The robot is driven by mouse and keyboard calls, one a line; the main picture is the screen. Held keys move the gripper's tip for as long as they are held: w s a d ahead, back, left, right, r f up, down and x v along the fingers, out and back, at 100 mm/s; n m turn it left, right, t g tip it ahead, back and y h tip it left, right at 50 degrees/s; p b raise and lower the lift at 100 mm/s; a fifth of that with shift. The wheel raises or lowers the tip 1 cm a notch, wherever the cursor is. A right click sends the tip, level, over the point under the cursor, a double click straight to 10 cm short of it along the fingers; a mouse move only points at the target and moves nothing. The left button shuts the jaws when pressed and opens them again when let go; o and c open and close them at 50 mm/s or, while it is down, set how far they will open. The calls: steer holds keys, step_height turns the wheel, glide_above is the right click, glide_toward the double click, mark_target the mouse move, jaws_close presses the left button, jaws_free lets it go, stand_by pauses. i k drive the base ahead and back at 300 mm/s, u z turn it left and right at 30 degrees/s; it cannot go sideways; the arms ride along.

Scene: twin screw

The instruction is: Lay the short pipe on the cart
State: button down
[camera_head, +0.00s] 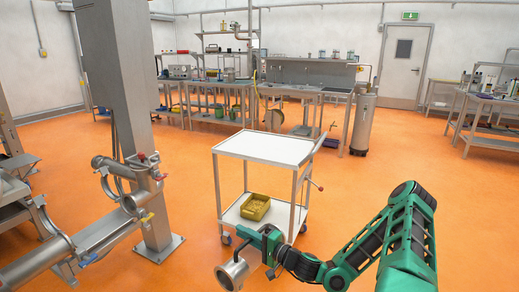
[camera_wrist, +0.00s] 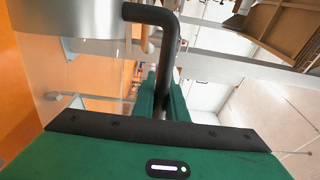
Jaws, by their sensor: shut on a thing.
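The short pipe (camera_head: 232,274) is a wide steel tube with an open, flanged end, held in the air in front of the cart in the head view. My gripper (camera_head: 268,246) is green and shut on it at its right side. In the wrist view, a black bent bar (camera_wrist: 168,45) rises from between the green fingers (camera_wrist: 160,97); I cannot tell clearly how it joins the pipe. The cart (camera_head: 268,148) has a bare, light top shelf, which lies beyond and above the pipe in the picture. The pipe is apart from that top.
A large steel pipe assembly (camera_head: 100,232) with clamps and coloured handles stands left, beside a thick grey column (camera_head: 122,80). Workbenches (camera_head: 290,88) line the back. Orange floor right of the cart is clear.

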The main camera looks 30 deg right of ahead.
mark_target(264, 145)
steer(key=i, duration=0.95)
steer(key=z, duration=0.05)
